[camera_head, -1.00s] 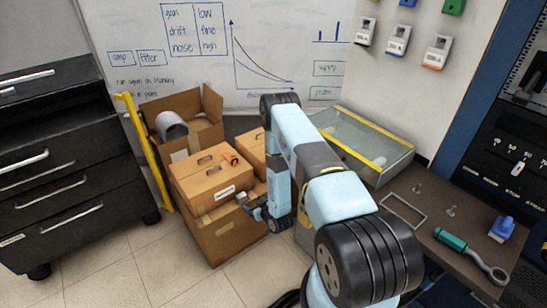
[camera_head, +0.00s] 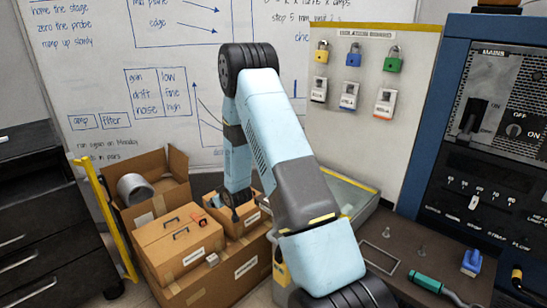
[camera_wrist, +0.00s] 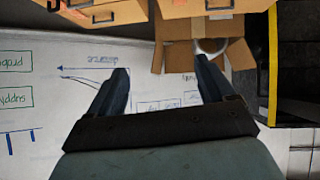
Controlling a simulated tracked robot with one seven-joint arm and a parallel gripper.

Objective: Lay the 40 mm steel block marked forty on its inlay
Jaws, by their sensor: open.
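My gripper (camera_wrist: 162,82) is open in the wrist view, with nothing between its two dark fingers. In the head view my arm folds over and down, and its end hangs by the cardboard boxes (camera_head: 182,238). I cannot pick out the steel block marked forty for certain. A small grey piece (camera_head: 212,259) sits at the right edge of the front box, too small to read. No inlay can be made out. A thin rectangular outline (camera_head: 380,257) lies on the brown bench (camera_head: 405,240), partly hidden by my arm.
A glass-topped case (camera_head: 352,193) stands behind my arm. A teal-handled tool (camera_head: 425,282) and a blue object (camera_head: 471,262) lie on the bench. A yellow rail (camera_head: 108,215) stands left of the boxes. An open carton (camera_head: 165,180) holds a grey roll. The whiteboard (camera_head: 180,60) is behind.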

